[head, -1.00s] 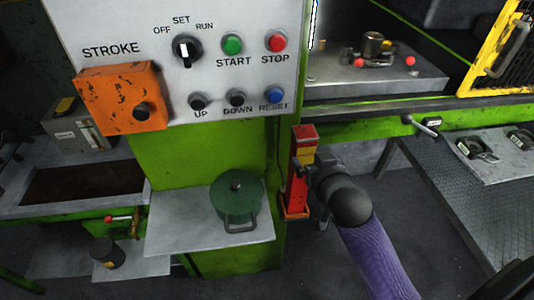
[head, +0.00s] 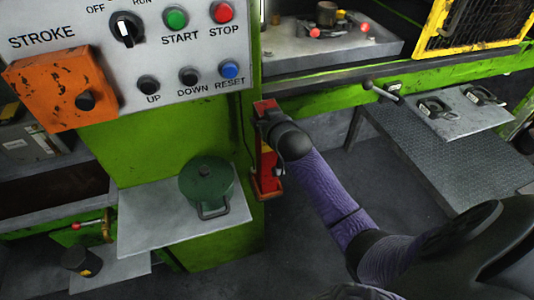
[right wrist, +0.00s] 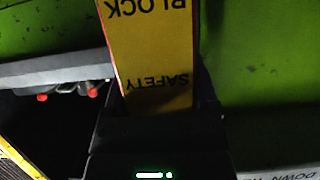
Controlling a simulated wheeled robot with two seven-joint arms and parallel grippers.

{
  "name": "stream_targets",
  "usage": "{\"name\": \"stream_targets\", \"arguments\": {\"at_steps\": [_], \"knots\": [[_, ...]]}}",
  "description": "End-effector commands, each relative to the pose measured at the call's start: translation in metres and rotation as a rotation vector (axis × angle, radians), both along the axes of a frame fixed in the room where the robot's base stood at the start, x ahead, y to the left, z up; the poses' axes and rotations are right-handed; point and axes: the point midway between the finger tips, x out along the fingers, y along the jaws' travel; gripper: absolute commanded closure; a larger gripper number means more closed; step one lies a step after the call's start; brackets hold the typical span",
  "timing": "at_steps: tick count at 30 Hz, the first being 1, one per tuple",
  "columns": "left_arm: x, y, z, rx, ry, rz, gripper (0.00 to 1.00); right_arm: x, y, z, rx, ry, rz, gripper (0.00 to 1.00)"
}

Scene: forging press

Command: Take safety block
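The safety block is an upright red post with a yellow label. In the head view its red lower part (head: 267,180) shows beside the green machine column, and its red top shows above my gripper. My right gripper (head: 268,128) is at its upper part and hides its middle. In the right wrist view the yellow face with the words SAFETY BLOCK (right wrist: 155,45), upside down, fills the centre. Dark fingers lie close along both sides, but whether they press on it cannot be told. My left gripper is not in view.
The control panel (head: 185,50) with knob and buttons is at upper left. A green pot (head: 207,183) stands on a shelf (head: 150,225) left of the block. The press bed edge (head: 340,83) and a lever (head: 381,92) are to the right. A grey plate table (head: 425,140) stands farther right.

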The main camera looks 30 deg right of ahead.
Motion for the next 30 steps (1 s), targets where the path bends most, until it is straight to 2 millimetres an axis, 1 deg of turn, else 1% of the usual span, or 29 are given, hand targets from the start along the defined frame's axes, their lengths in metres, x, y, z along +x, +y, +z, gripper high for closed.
{"name": "stream_targets", "arguments": {"at_steps": [1,2,3,5,6,8,9,23,26,30], "knots": [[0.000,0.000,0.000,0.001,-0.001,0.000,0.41,0.000,0.000,0.000,0.000,0.000,0.000,0.47],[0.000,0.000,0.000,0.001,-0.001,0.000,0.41,0.000,0.000,0.000,0.000,0.000,0.000,0.53],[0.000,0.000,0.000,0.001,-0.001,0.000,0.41,0.000,0.000,0.000,0.000,0.000,0.000,0.61],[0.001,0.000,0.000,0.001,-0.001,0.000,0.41,0.000,0.000,0.000,0.000,0.000,0.000,0.74],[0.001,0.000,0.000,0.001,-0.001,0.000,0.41,0.000,0.000,0.000,0.000,0.001,0.000,0.83],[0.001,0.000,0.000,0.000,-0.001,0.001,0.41,0.000,0.000,0.000,0.000,0.001,0.000,0.95],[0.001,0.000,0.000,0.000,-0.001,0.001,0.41,0.000,0.000,0.000,0.001,0.001,0.000,1.00],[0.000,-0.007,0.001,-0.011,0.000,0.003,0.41,-0.001,0.000,0.004,0.000,-0.005,0.001,1.00],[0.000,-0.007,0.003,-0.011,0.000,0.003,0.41,-0.004,0.001,0.013,0.001,-0.007,0.000,1.00],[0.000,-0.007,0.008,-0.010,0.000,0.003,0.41,-0.003,0.001,0.031,0.000,-0.009,0.000,1.00]]}}
